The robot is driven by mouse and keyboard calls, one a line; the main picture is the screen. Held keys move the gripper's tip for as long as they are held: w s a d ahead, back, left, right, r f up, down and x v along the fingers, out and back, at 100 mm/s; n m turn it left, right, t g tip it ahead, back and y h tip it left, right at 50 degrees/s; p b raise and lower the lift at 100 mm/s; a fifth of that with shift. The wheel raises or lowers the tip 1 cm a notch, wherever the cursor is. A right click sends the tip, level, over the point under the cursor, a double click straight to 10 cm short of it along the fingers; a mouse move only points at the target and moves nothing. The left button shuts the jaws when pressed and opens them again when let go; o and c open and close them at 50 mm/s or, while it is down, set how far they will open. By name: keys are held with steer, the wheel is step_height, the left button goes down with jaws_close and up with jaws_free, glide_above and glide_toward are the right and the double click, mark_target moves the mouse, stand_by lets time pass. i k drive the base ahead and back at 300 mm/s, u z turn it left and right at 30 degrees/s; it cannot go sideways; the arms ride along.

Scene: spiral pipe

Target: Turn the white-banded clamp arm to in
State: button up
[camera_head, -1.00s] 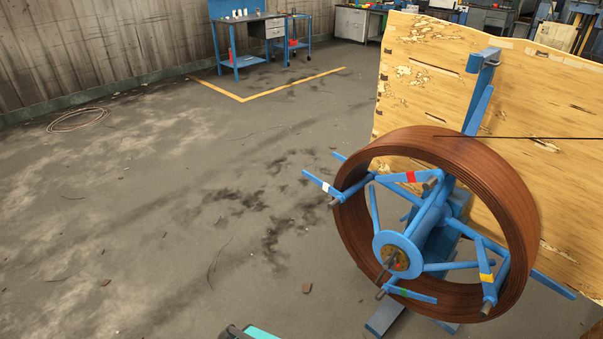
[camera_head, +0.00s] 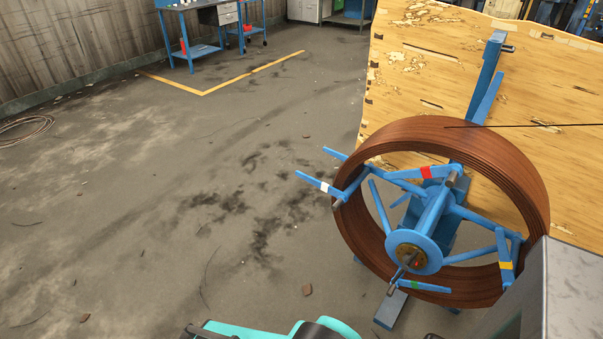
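The white-banded clamp arm (camera_head: 324,187) is a blue bar on the left side of a blue reel (camera_head: 415,252). Its free end points out to the upper left, beyond the brown coil (camera_head: 535,195). Its other end sits at a grey pin near the coil's left rim. The red-banded arm (camera_head: 426,172) lies at the top, the yellow-banded arm (camera_head: 505,265) at the right and the green-banded arm (camera_head: 415,285) at the bottom. My gripper's fingers are not visible. Teal and black parts of my arm show at the bottom edge, below and left of the reel, apart from it.
A wooden panel (camera_head: 420,75) stands behind the coil. A strand (camera_head: 530,126) runs from the coil's top to the right. A grey box-like body fills the lower right corner; I cannot tell whose it is. The floor (camera_head: 150,230) left of the reel is mostly clear.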

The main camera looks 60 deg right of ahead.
mark_target(328, 190)
steer(key=z, duration=0.3)
steer(key=i, duration=1.05)
steer(key=z, duration=0.4)
